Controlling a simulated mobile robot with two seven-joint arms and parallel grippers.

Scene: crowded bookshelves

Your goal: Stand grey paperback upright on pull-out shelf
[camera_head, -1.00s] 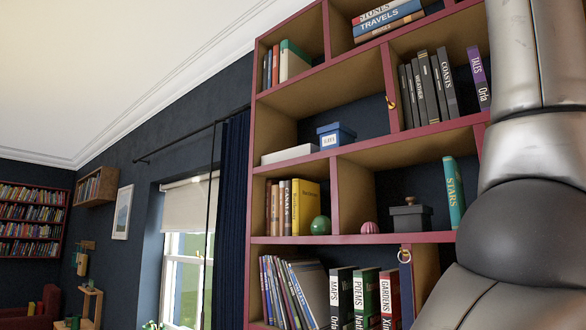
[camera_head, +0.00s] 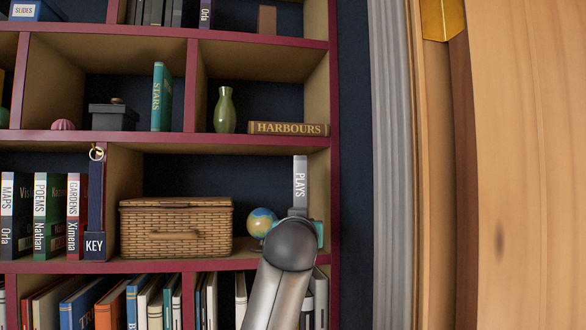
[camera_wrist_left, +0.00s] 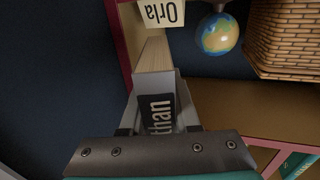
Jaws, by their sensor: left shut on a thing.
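The grey paperback (camera_head: 300,180) is the light grey book lettered PLAYS. It stands about upright at the right end of the basket compartment in the head view. My left gripper (camera_head: 298,213) is in front of its lower part and hides its foot. In the left wrist view, which is upside down, the left gripper (camera_wrist_left: 158,130) is shut on the paperback's grey spine (camera_wrist_left: 155,85), over a black label ending in "than". I cannot tell whether its foot touches a board. I cannot pick out the pull-out shelf. My right gripper is not in view.
A small globe (camera_head: 262,222) stands just left of my gripper, with a wicker basket (camera_head: 175,228) beyond it. The maroon case side (camera_head: 333,150) is close on the right. A cream label reading Orla (camera_wrist_left: 164,13) shows beside the paperback. Books fill the row below.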

